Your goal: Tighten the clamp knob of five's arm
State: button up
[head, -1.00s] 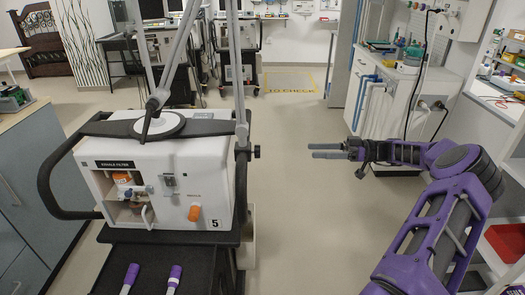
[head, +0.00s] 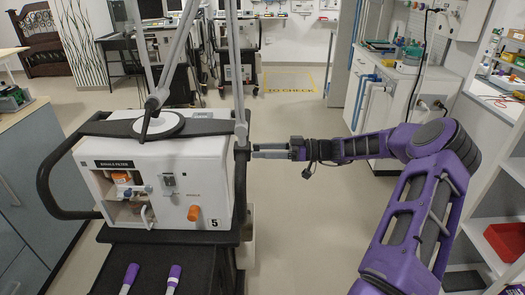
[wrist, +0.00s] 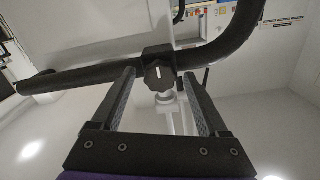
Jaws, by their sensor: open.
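The ventilator marked 5 (head: 165,185) stands at the left in the head view, with a black rail around it and a grey support arm (head: 240,70) rising at its right side. In the wrist view, the black clamp knob (wrist: 158,75) with a white mark sits on the black rail (wrist: 95,75). My gripper (wrist: 160,90) is open, with one finger to each side of the knob and no visible contact. In the head view, my gripper (head: 272,151) points left at the ventilator's right side, and its fingertips hide the knob there.
Two purple-ended handles (head: 131,274) lie on the black surface in front of the ventilator. A grey cabinet (head: 35,190) stands at the left, and a white bench (head: 400,110) at the right. The floor (head: 300,220) between ventilator and bench is clear.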

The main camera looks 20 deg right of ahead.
jog(key=shift+c, duration=0.3)
grip_shut()
